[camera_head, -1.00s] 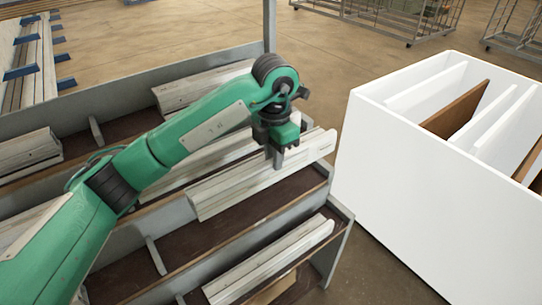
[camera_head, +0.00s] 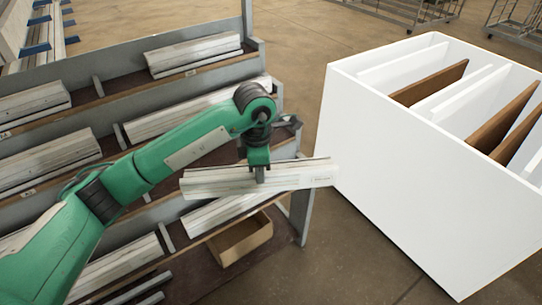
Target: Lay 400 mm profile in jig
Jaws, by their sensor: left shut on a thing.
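My left gripper (camera_head: 259,173) is shut on a pale grey-white profile (camera_head: 215,184) near its middle. The profile hangs roughly level in front of the rack, with its right end beside the white box. A small label shows near that right end. The gripper's fingertips are partly hidden by the profile. I cannot read the profile's length. The jig is not recognisable in this view. My right gripper is not in view.
A stepped grey rack (camera_head: 112,92) holds several other profiles on brown shelves. An open cardboard box (camera_head: 241,240) sits low in the rack. A white box with white and brown dividers (camera_head: 388,165) stands at the right. Wire carts stand behind on open floor.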

